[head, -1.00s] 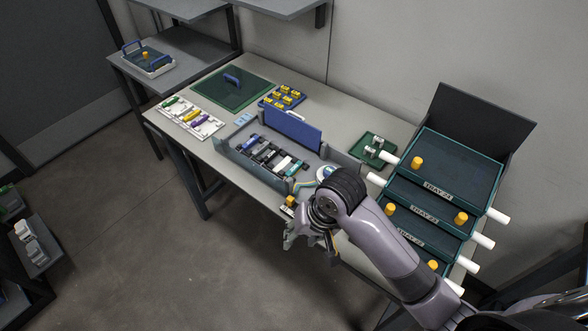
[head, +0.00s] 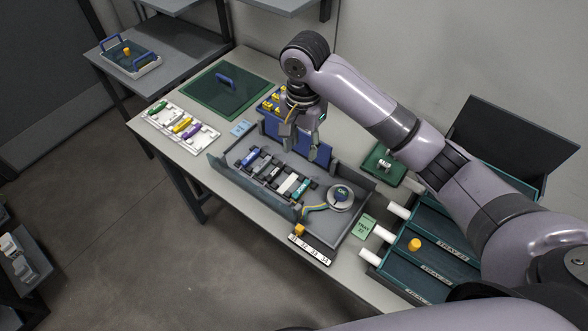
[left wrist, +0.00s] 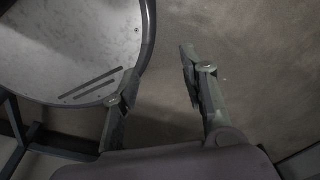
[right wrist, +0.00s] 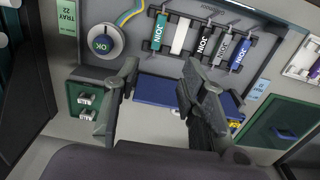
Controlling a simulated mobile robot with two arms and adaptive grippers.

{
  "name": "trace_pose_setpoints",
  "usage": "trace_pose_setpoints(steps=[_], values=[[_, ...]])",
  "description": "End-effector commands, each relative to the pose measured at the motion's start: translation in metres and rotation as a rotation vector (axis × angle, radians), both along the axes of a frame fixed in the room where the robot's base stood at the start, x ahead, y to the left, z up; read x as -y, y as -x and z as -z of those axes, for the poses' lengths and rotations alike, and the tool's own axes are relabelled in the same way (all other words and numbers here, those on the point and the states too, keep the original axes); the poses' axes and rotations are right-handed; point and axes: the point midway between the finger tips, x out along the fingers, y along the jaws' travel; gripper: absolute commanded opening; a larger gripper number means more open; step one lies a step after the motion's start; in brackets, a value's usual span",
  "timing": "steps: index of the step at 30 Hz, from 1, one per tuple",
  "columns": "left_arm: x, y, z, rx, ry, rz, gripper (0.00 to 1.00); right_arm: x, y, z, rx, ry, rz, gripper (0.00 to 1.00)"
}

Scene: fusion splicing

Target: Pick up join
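A row of several small bars, some with "JOIN" lettering, lies in the grey bench tray (head: 345,230); they are blue (head: 250,156), dark, white (head: 289,183) and teal (head: 301,189). In the right wrist view the teal bar (right wrist: 159,32), white bar (right wrist: 180,36) and blue bar (right wrist: 240,54) lie beyond the fingers. My right gripper (head: 307,150) is open and empty at the blue panel at the tray's back; it also shows in the right wrist view (right wrist: 158,75). My left gripper (left wrist: 160,65) is open and empty above the floor, out of the head view.
A round OK button (head: 341,195) sits right of the bars. A blue rack of yellow pieces (right wrist: 230,106) is partly behind my right gripper. Stacked green trays (head: 400,262) stand at right. A white rack (head: 180,127) lies at left.

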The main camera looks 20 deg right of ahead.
Motion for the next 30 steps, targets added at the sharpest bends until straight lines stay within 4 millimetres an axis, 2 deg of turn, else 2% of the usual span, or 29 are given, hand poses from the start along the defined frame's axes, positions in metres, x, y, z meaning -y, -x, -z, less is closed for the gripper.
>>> trace_pose_setpoints(steps=[3,5,9,12,15,19,25,30], values=[[0.000,-0.015,0.003,0.020,0.000,0.000,0.40,0.000,0.001,0.009,-0.005,0.002,0.006,0.38],[0.000,-0.011,0.008,0.016,0.000,0.000,0.40,0.000,0.001,0.020,-0.007,0.002,0.007,0.38],[-0.002,0.020,0.015,-0.029,-0.003,0.000,0.40,0.001,0.002,0.050,-0.009,0.002,0.008,0.38],[-0.003,0.041,0.010,-0.061,-0.006,0.001,0.40,0.002,0.001,0.068,-0.006,0.005,0.007,0.38],[-0.003,0.050,0.008,-0.072,-0.007,0.001,0.40,0.001,0.002,0.088,-0.006,0.004,0.007,0.38],[-0.002,0.040,0.006,-0.058,-0.005,0.002,0.40,0.001,0.001,0.109,-0.004,0.003,0.007,0.38],[0.000,0.007,0.003,-0.007,0.000,0.002,0.40,0.001,0.001,0.123,-0.003,0.003,0.006,0.38],[0.000,0.008,-0.005,-0.009,0.000,0.002,0.40,0.002,0.002,0.144,-0.006,0.004,0.007,0.38]])
